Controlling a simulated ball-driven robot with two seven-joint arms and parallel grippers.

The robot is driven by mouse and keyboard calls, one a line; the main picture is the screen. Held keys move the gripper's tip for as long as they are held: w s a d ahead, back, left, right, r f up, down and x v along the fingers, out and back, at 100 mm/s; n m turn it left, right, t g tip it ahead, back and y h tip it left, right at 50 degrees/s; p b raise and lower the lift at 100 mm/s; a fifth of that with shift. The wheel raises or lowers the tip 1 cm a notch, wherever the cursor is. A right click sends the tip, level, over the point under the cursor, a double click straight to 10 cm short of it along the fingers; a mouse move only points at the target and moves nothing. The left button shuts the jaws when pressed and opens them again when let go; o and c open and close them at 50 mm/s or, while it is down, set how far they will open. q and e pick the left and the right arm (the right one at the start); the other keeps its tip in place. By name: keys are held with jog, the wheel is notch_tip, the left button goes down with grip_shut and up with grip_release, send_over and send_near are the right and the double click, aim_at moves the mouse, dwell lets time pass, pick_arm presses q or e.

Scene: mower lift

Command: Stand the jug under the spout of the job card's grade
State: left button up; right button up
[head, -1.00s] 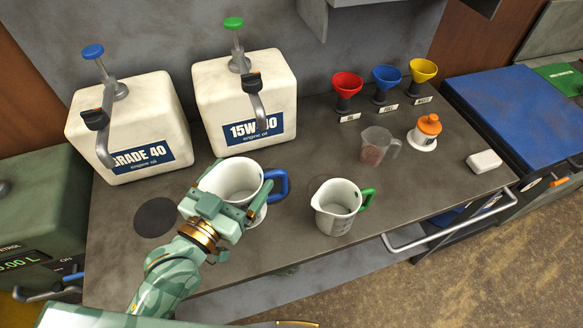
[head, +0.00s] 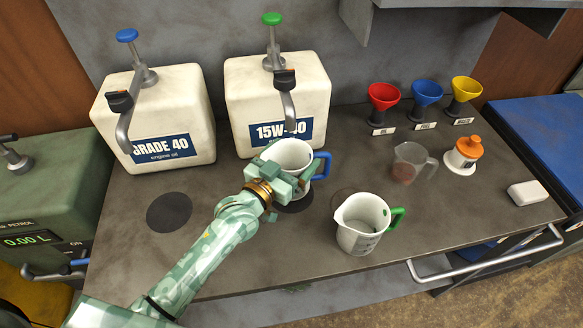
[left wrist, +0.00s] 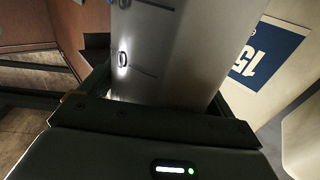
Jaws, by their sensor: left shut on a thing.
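My left gripper (head: 276,180) is shut on a white jug (head: 290,156) with a blue handle (head: 322,166). The jug is upright in front of the 15W-40 drum (head: 302,92), with the drum's spout (head: 288,105) close behind its rim. A dark round pad (head: 296,205) shows partly below the jug; I cannot tell whether the jug touches it. The left wrist view shows the jug's wall (left wrist: 165,50) close up between the fingers. The GRADE 40 drum (head: 185,105) has a spout (head: 124,130) and a bare dark pad (head: 169,212). My right gripper and a job card are not in view.
A second white jug with a green handle (head: 362,228) stands to the right on the bench. Red, blue and yellow funnels (head: 427,95), a clear measuring cup (head: 410,163), an orange-topped bottle (head: 465,153) and a white block (head: 528,194) are further right.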

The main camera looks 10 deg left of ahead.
pick_arm(q)
jog(key=shift+f+b, duration=0.5)
jog(key=shift+f, duration=1)
jog(key=shift+f, duration=0.1)
jog(key=o, duration=0.8)
jog(key=shift+f, duration=0.1)
jog(key=shift+r, duration=0.25)
jog(key=p+v, duration=0.1)
jog(key=v, duration=1.1)
jog(key=shift+f+p, duration=0.1)
jog(key=shift+p, duration=0.2)
